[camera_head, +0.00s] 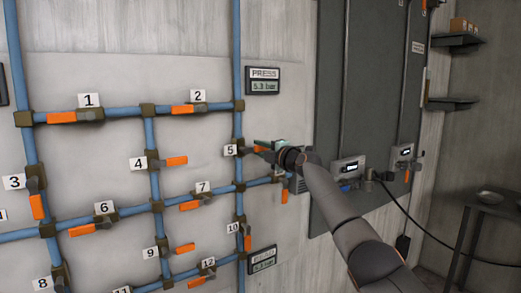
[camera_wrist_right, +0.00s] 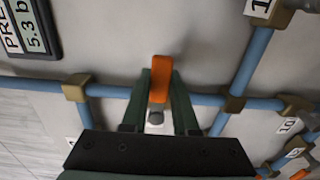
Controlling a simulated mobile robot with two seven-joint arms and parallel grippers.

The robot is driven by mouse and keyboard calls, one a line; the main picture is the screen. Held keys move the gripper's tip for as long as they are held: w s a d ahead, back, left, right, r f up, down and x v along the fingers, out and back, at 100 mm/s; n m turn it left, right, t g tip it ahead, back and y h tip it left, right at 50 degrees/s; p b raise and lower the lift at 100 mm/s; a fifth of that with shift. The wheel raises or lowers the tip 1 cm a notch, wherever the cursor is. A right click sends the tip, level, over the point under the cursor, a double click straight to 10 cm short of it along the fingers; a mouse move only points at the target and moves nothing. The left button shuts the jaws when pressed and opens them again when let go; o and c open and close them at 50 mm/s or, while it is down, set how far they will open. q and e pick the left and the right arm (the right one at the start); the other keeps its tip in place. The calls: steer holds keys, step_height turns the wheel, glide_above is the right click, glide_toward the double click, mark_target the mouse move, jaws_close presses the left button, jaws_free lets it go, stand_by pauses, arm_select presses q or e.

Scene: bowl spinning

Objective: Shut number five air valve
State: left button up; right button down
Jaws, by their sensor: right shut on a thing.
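The number five air valve (camera_head: 240,148) sits on the right vertical blue pipe in the head view, beside its white "5" label (camera_head: 230,150). Its orange handle (camera_head: 260,149) points right, across the pipe, and is partly hidden by my right gripper (camera_head: 268,146). In the right wrist view the orange handle (camera_wrist_right: 160,72) stands between the two green fingers of the right gripper (camera_wrist_right: 160,90), which are shut on it. The handle lies across the blue pipe there too. My left gripper is not in view.
Other numbered valves with orange handles, such as number ten (camera_head: 246,240), sit on the pipe grid. Pressure displays (camera_head: 263,80) hang above and below right. A dark cabinet (camera_head: 365,60) stands to the right, with a black cable (camera_head: 420,225) and small table (camera_head: 488,205) beyond.

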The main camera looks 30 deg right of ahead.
steer(key=shift+r, duration=0.25)
steer(key=c, duration=0.8)
jaws_free()
steer(key=shift+a, duration=0.1)
steer(key=shift+c, duration=0.2)
steer(key=shift+o, duration=0.8)
steer(key=shift+f, duration=0.15)
steer(key=shift+s+f+b, duration=0.15)
steer(key=shift+s+b, duration=0.4)
steer(key=shift+s, duration=0.6)
steer(key=s+b, duration=0.3)
steer(key=s, duration=0.7)
steer(key=shift+d, duration=0.25)
steer(key=shift+s, duration=0.1)
